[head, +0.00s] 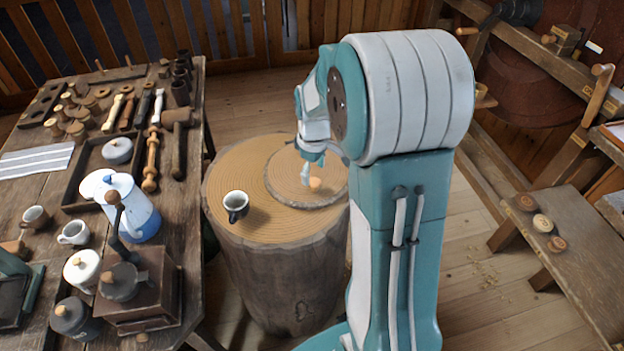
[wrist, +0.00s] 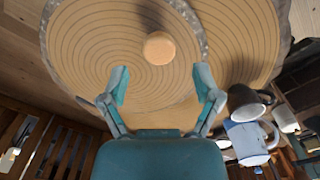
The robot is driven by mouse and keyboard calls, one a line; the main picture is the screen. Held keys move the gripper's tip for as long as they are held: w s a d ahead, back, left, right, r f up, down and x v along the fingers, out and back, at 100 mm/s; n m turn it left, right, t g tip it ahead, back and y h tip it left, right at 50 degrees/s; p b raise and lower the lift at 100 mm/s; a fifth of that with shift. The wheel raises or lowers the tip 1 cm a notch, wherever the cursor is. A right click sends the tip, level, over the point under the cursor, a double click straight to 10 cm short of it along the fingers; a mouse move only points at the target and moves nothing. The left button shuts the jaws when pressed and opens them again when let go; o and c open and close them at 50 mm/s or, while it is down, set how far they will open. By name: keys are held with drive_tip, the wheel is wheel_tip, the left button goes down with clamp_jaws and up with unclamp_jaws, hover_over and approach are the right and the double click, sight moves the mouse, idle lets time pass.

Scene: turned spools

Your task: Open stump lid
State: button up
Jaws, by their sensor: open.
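The stump (head: 280,270) stands on the floor in the middle of the head view. Its round lid (head: 283,178) lies flat on the stump top, with a small light wooden knob (head: 315,183). In the wrist view the lid (wrist: 95,50) shows ring grain and a bark edge, and the knob (wrist: 159,47) sits ahead of the fingertips. My gripper (wrist: 163,88) is open and empty, its two fingers spread either side of the knob's line but apart from it. In the head view my gripper (head: 306,172) is over the lid beside the knob, and my arm hides the stump's right side.
A dark mug (head: 236,204) stands on the stump top, left of the lid. A cluttered workbench (head: 190,225) with a blue-and-white pot (head: 140,212) stands left. A low bench (head: 580,265) with several small discs is at right. Some floor is clear behind the stump.

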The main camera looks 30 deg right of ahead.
sight(314, 181)
drive_tip(key=f, duration=0.2)
drive_tip(key=shift+d+f, duration=0.3)
drive_tip(key=shift+d, duration=0.1)
drive_tip(key=shift+f, duration=0.3)
drive_tip(key=shift+a+f, duration=0.1)
drive_tip(key=shift+a, duration=0.5)
drive_tip(key=shift+c, duration=0.7)
drive_tip(key=shift+d, duration=0.3)
clamp_jaws()
